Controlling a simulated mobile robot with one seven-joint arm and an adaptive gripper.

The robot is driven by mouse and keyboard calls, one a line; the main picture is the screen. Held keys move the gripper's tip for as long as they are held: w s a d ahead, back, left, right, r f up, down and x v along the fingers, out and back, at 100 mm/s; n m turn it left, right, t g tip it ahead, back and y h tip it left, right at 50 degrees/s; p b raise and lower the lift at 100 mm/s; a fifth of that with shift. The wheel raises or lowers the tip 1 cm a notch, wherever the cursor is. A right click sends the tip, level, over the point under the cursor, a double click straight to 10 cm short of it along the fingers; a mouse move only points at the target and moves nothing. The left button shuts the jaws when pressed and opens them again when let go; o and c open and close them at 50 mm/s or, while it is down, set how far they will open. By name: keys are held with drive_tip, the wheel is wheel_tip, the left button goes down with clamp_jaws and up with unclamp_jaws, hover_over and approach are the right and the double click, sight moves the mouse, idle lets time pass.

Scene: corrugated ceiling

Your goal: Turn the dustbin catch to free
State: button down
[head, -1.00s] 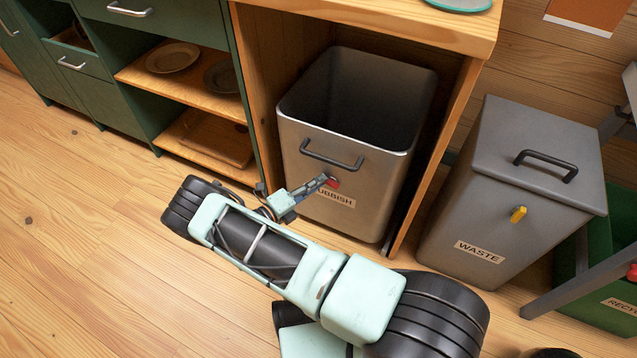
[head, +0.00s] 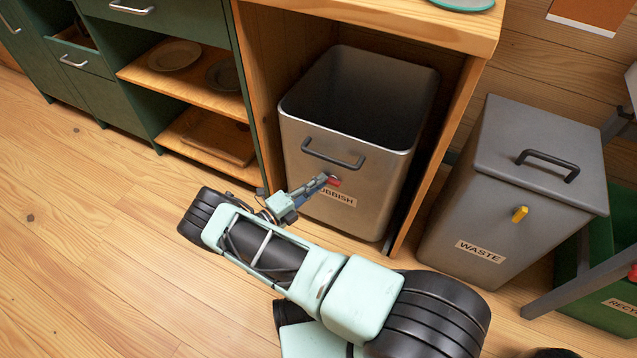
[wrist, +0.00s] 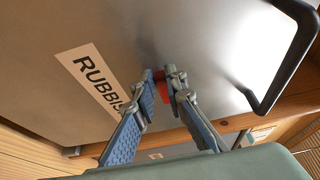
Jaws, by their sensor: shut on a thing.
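The rubbish bin (head: 305,190) is an open-topped metal dustbin standing in the wooden cabinet bay. Its small red catch (head: 334,181) is on the front face, beside the RUBBISH label and below the dark handle. My gripper (head: 325,180) reaches the bin's front from the lower left and is shut on the red catch. In the wrist view, the fingertips (wrist: 163,75) sit either side of the catch (wrist: 162,92), covering part of it. The fingers hide one end of the label, and the catch's exact angle is hard to tell.
The bin's black handle (head: 334,155) is just above the gripper. A grey lidded waste bin (head: 455,220) with a yellow catch (head: 520,214) stands to the right, beside a green recycling bin (head: 610,285). Wooden cabinet sides flank the rubbish bin. The floor at left is clear.

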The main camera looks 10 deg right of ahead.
drive_tip(key=c, duration=2)
unclamp_jaws()
drive_tip(key=shift+o, duration=0.2)
drive_tip(key=shift+a, duration=0.1)
drive_tip(key=v, duration=1.1)
drive_tip(key=shift+s+a, duration=0.3)
drive_tip(key=shift+f, duration=0.1)
